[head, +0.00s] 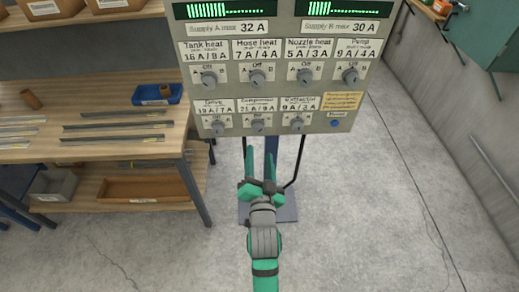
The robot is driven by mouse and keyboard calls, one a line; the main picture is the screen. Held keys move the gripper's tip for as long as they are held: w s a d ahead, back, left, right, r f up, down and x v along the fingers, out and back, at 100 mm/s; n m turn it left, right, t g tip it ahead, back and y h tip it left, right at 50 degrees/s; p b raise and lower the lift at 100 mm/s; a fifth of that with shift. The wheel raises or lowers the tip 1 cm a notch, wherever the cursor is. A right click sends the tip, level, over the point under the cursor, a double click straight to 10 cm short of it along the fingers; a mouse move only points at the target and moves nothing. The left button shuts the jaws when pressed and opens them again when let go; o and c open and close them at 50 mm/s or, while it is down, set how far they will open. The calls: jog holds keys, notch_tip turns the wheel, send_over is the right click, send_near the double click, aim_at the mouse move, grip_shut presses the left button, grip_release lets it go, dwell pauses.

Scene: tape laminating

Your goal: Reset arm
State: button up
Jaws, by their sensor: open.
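My gripper (263,166) is at the lower middle of the head view, with its two green fingers spread apart and nothing between them. It points away from me, just below the lower edge of a grey control panel (345,98). I cannot tell whether the fingers touch anything behind them. The panel has two green bar displays at the top and two rows of knobs below. Its labels include Tank heat, Hose heat, Nozzle heat and Pump. A blue button (336,124) labelled Reset is at its lower right.
The concrete floor (370,215) to the right is clear up to the wall.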

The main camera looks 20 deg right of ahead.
jog(key=shift+s+a, duration=0.1)
jog(key=shift+s, duration=0.2)
dwell(0.4)
jog(key=s+a+f+n+y, duration=0.25)
jog(key=s+a+f, duration=0.25)
jog(key=s, duration=0.3)
jog(key=s+a+f+n+y, duration=0.1)
jog(key=s+a+f+n, duration=0.2)
jog(key=s+a+f, duration=0.45)
jog(key=s+a+r+n+y, duration=0.1)
jog(key=s+a+n, duration=0.1)
jog(key=s, duration=0.7)
jog(key=s+a+r+n+g, duration=0.1)
jog(key=s+a+n, duration=0.1)
jog(key=s, duration=0.8)
jog(key=shift+r+n+g+y, duration=0.2)
jog(key=shift+n+g+y, duration=0.15)
jog(key=shift+n, duration=0.2)
